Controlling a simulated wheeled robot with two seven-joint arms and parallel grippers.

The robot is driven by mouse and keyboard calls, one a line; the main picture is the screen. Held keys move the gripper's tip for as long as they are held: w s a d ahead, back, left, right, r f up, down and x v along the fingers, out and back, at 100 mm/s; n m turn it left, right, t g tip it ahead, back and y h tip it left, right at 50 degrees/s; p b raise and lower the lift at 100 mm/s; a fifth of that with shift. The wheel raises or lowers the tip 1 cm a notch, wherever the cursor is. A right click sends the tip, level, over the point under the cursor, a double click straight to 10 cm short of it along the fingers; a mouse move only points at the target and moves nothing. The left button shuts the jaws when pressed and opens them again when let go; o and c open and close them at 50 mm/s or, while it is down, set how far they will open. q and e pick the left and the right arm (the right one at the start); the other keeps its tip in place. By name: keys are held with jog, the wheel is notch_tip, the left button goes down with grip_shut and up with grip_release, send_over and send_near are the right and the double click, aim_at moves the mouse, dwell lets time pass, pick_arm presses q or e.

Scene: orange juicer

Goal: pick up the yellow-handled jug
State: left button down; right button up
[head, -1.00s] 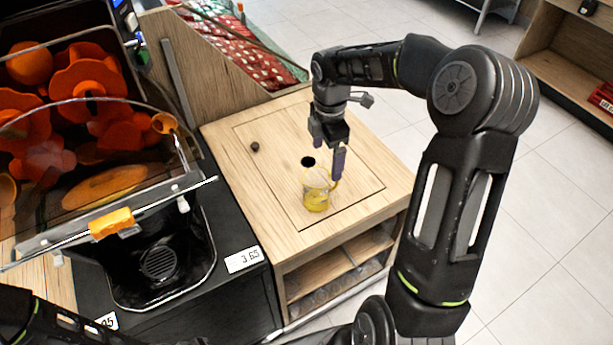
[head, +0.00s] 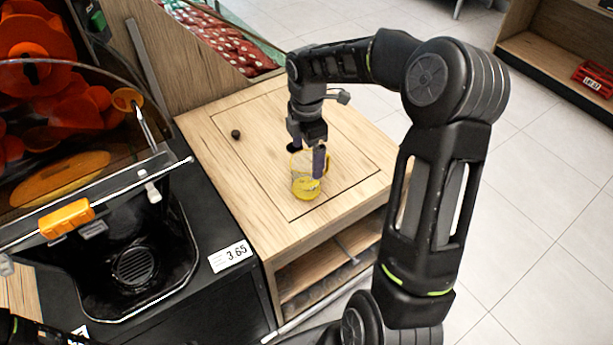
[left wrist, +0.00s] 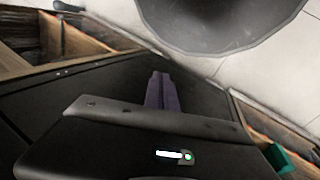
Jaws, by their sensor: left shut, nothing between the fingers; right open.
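The yellow-handled jug (head: 305,186) stands upright on the wooden counter top (head: 240,170), its clear body yellow near the base. My right gripper (head: 307,162) points down at the jug from above, open. One finger is in front of the jug's right side near the handle, the other at its upper left rim. I cannot tell whether either finger touches it. In the left wrist view my left gripper (left wrist: 162,92) shows its purple fingers together with nothing between them. The jug is not in the left wrist view.
The juicer (head: 130,230) with oranges behind a clear cover stands left of the counter. A small dark knob (head: 236,134) is on the counter top. A wooden panel (head: 190,70) rises behind. Open shelves (head: 330,265) lie below the counter, and tiled floor is at right.

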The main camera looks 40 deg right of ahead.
jog(key=shift+f, duration=1.3)
jog(key=shift+f, duration=0.1)
notch_tip(320, 180, down, 5)
jog(key=shift+p, duration=0.35)
jog(key=shift+c, duration=0.4)
jog(key=c, duration=1.5)
jog(key=shift+o, duration=0.2)
notch_tip(320, 180, up, 10)
jog(key=shift+r, duration=0.1)
